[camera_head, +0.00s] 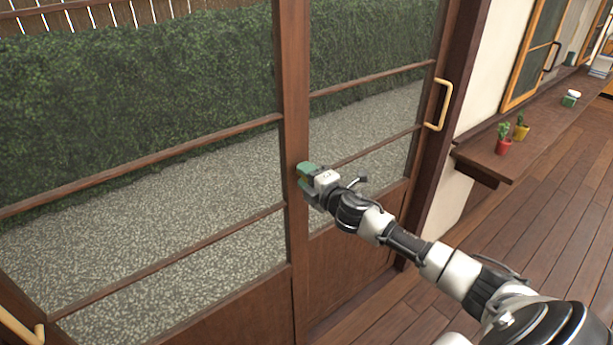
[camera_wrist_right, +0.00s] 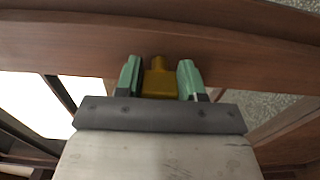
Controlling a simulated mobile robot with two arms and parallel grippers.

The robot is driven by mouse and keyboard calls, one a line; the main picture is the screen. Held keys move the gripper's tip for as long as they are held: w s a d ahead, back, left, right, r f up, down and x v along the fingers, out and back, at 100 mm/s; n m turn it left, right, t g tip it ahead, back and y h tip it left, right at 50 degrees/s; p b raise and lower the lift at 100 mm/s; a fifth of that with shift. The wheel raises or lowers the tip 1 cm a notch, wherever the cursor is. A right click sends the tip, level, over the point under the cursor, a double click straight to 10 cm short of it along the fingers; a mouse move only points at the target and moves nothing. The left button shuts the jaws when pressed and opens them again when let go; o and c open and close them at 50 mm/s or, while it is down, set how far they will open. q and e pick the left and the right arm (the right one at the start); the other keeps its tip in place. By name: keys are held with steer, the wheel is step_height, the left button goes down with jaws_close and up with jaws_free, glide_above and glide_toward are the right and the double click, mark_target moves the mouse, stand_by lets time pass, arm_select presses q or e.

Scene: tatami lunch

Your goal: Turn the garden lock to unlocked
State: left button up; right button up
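The garden lock is a small brass-yellow piece (camera_wrist_right: 160,82) on the brown wooden door frame, seen in the right wrist view. It has a wide base and a narrower stub. My right gripper (camera_head: 302,172) is at the middle post of the sliding doors in the head view, and there it hides most of the lock. In the right wrist view its green fingers (camera_wrist_right: 161,75) stand apart, one on each side of the lock. I cannot tell whether they press on it. My left gripper is out of view.
The wood-framed glass doors (camera_head: 293,110) look onto gravel and a hedge (camera_head: 150,90). A pale door handle (camera_head: 439,105) is to the right, another (camera_head: 22,330) at lower left. A wooden shelf (camera_head: 530,145) bears potted cacti (camera_head: 503,140). The plank floor (camera_head: 545,230) is clear at right.

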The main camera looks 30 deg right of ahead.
steer(key=o, duration=0.4)
steer(key=shift+s+f, duration=0.15)
steer(key=shift+s, duration=0.45)
steer(key=shift+s+d+b, duration=0.2)
steer(key=shift+s+b, duration=0.5)
steer(key=shift+s, duration=1.7)
steer(key=shift+s+d+b, duration=0.2)
steer(key=shift+s+b, duration=0.45)
steer(key=shift+s, duration=1.75)
